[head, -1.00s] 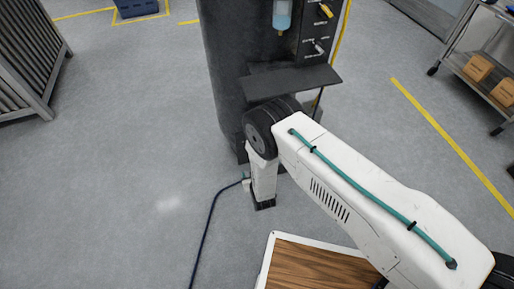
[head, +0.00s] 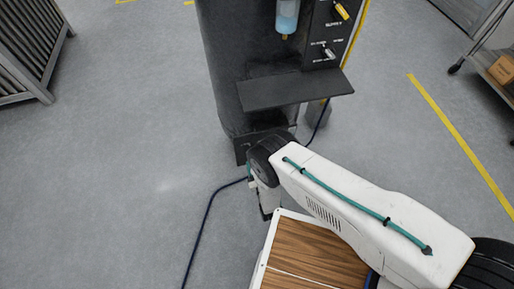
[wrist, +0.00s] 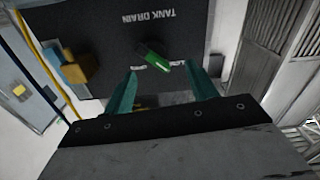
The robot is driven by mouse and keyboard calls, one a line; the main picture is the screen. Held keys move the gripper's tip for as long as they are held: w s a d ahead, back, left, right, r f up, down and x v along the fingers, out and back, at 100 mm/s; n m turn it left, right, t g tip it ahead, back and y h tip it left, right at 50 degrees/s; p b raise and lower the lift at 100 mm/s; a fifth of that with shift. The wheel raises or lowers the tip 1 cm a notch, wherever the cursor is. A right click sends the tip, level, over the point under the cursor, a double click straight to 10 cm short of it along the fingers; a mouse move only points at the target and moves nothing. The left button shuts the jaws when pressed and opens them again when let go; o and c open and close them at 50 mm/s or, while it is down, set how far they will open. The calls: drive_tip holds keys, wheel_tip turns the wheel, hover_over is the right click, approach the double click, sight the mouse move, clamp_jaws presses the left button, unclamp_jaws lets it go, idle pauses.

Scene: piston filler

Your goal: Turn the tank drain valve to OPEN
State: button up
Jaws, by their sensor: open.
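The tank drain valve has a green handle (wrist: 152,54) on a dark panel (wrist: 110,35) under the words TANK DRAIN, which appear upside down in the wrist view. The handle lies tilted, its lower right end near one of two small white labels that are too blurred to read. My gripper (wrist: 160,88) is open, with its two teal fingers reaching toward the panel. The handle shows beyond the gap between the fingertips, and nothing is held. In the head view my white arm reaches low beside the dark machine (head: 225,85); the drain valve and fingers cannot be made out there.
A yellow handle (wrist: 76,70) sits left of the fingers. In the head view a dark shelf (head: 295,90) juts from the machine above my arm. A dark hose (head: 205,220) lies on the floor.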

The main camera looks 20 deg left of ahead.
drive_tip(key=x, duration=0.4)
drive_tip(key=d+x, duration=0.1)
drive_tip(key=x, duration=0.1)
drive_tip(key=shift+w+a, duration=0.15)
drive_tip(key=shift+w, duration=0.4)
drive_tip(key=c, duration=1)
